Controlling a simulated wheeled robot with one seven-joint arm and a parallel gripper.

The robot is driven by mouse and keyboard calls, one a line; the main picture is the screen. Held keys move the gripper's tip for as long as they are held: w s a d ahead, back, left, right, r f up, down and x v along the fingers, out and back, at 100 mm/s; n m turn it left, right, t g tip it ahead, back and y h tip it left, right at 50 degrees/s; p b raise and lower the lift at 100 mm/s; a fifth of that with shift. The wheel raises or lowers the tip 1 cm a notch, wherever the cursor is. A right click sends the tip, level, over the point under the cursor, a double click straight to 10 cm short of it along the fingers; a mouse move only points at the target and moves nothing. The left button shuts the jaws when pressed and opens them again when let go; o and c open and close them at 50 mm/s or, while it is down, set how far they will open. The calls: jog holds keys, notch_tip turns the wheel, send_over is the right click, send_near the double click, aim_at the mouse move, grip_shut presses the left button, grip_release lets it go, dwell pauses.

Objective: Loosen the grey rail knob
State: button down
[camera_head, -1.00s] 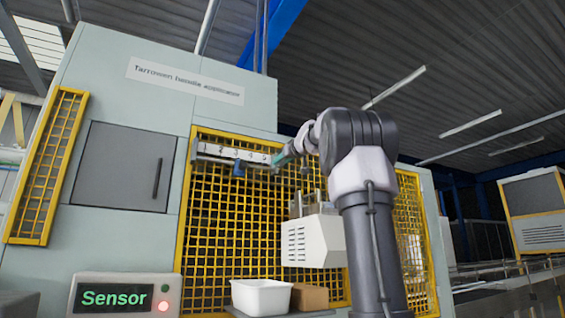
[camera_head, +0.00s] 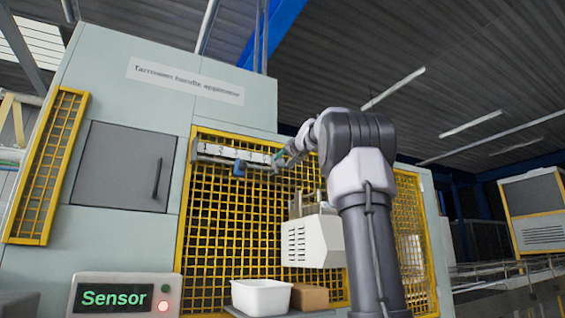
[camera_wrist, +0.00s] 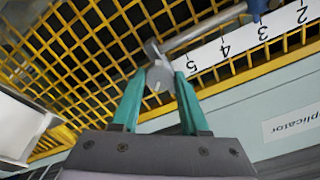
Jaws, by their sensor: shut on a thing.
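The grey rail knob (camera_wrist: 159,78) has a pale line on its face and sits at the end of a grey bar (camera_wrist: 205,31) in the wrist view. My gripper (camera_wrist: 159,84) has teal fingers on either side of the knob and is shut on it. In the head view my gripper (camera_head: 281,161) is at the right end of the rail (camera_head: 215,151); the knob is too small to make out there.
A white scale (camera_wrist: 225,48) with numbers runs along the rail. A blue part (camera_head: 239,168) hangs from the rail, left of my gripper. Yellow mesh (camera_head: 225,225) stands behind. Below are a white bin (camera_head: 262,298), a brown box (camera_head: 310,297) and a pale housing (camera_head: 312,242).

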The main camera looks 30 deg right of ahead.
jog(key=m, duration=0.4)
jog(key=shift+m, duration=0.3)
jog(key=shift+d+m+y, duration=0.1)
jog(key=shift+m+y, duration=0.2)
jog(key=shift+m, duration=1.8)
jog(key=shift+c, duration=2.1)
grip_release()
jog(key=shift+s, duration=0.1)
